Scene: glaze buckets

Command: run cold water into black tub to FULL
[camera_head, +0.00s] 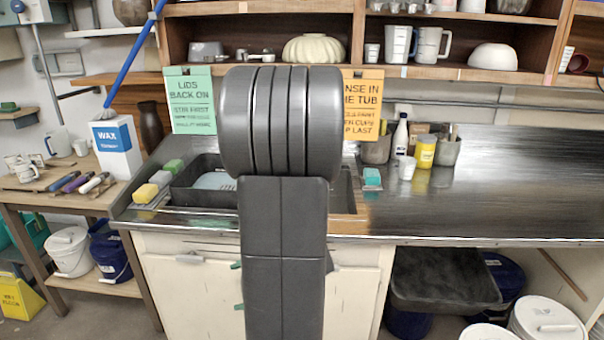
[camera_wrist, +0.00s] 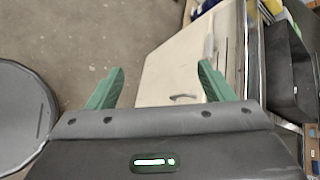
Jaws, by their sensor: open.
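A black tub (camera_head: 190,192) sits in the sink at the left of the steel counter, partly behind my arm. A pale bluish patch shows inside it; I cannot tell whether it is water. A black container, probably the same tub, also shows at the right of the wrist view (camera_wrist: 284,80). No tap is visible; my arm covers the middle of the sink. My gripper (camera_wrist: 160,88) has its green fingers spread apart with nothing between them. It is low in front of the white cabinet doors, below the counter edge. In the head view only bits of green finger show beside my arm.
Sponges (camera_head: 160,179) line the sink's left side. A blue-green sponge (camera_head: 372,177) is at its right. Bottles and cups, including a yellow jar (camera_head: 425,151), stand further right. Another black tub-like container (camera_head: 445,282) is below the counter, near lidded buckets (camera_head: 547,320).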

